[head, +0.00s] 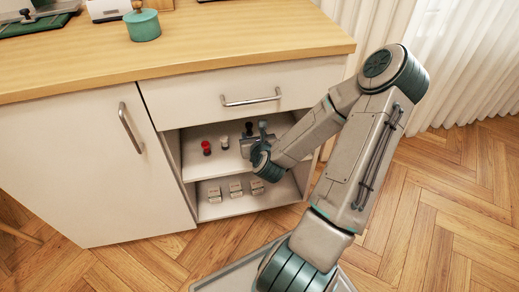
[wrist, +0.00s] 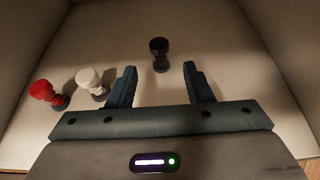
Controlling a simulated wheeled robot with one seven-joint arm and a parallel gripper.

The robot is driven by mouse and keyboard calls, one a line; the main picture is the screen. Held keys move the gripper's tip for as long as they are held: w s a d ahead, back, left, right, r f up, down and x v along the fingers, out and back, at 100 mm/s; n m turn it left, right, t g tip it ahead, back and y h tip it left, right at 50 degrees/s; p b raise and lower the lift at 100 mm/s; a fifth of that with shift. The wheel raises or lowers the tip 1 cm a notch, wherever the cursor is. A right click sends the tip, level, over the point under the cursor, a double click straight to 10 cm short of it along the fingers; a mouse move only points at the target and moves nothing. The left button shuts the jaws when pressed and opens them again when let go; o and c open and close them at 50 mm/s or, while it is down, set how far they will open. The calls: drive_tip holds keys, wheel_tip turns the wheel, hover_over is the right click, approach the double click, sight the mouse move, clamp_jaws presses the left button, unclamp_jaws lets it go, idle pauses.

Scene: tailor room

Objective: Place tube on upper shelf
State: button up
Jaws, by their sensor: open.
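A small black tube-like piece with a rounded top (wrist: 159,53) stands upright on the upper shelf (wrist: 218,40). It also shows in the head view (head: 249,128). My gripper (wrist: 160,70) is open, inside the cabinet opening, with its fingers pointing inward. The black piece is between the lines of the two fingers, around their tips, with gaps on both sides. In the head view my gripper (head: 256,138) is at the right part of the upper shelf (head: 197,163). A white piece (wrist: 89,80) and a red piece (wrist: 46,93) of similar shape are left of the fingers.
Several small white boxes (head: 236,189) stand on the lower shelf (head: 222,208). A drawer (head: 205,97) is shut above the opening, and a shut door (head: 80,165) is to the left. A green canister (head: 142,25) stands on the wooden top (head: 220,40).

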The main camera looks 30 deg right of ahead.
drive_tip(key=shift+p+v, duration=0.85)
drive_tip(key=shift+p, duration=0.15)
drive_tip(key=s+p, duration=0.1)
drive_tip(key=p, duration=0.2)
drive_tip(key=s+p, duration=0.1)
drive_tip(key=p, duration=0.2)
drive_tip(key=shift+s+a, duration=0.15)
drive_tip(key=shift+a, duration=0.25)
drive_tip(key=s+p, duration=0.2)
drive_tip(key=p, duration=0.1)
drive_tip(key=shift+s+a, duration=0.35)
drive_tip(key=shift+a, duration=0.05)
drive_tip(key=shift+s+a+f+p, duration=0.1)
drive_tip(key=shift+s+f+p, duration=0.05)
drive_tip(key=shift+s+p, duration=0.35)
drive_tip(key=shift+s+a+f+p, duration=0.1)
drive_tip(key=shift+s+a+p, duration=0.05)
drive_tip(key=shift+s+p, duration=0.3)
